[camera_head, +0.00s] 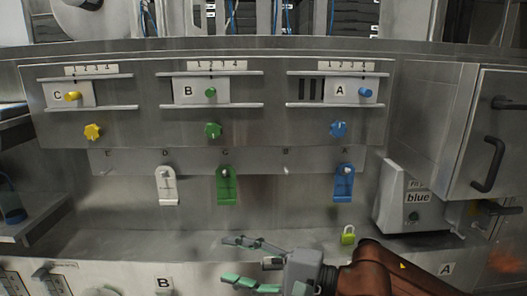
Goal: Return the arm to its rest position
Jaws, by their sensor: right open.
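My right gripper (250,262) comes in from the lower right on a brown arm. Its two green-tipped fingers are apart, and nothing shows between them. It is in front of the lower ledge of the steel panel, left of a small yellow-green padlock (348,235) on that ledge. My left gripper is not in view.
Three sliders, C (73,96), B (211,91) and A (366,92), sit above yellow, green and blue knobs. White (166,186), green (226,187) and blue (344,183) tags hang below on hooks. A grey box labelled blue (413,214) and a handled door (490,140) stand right.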

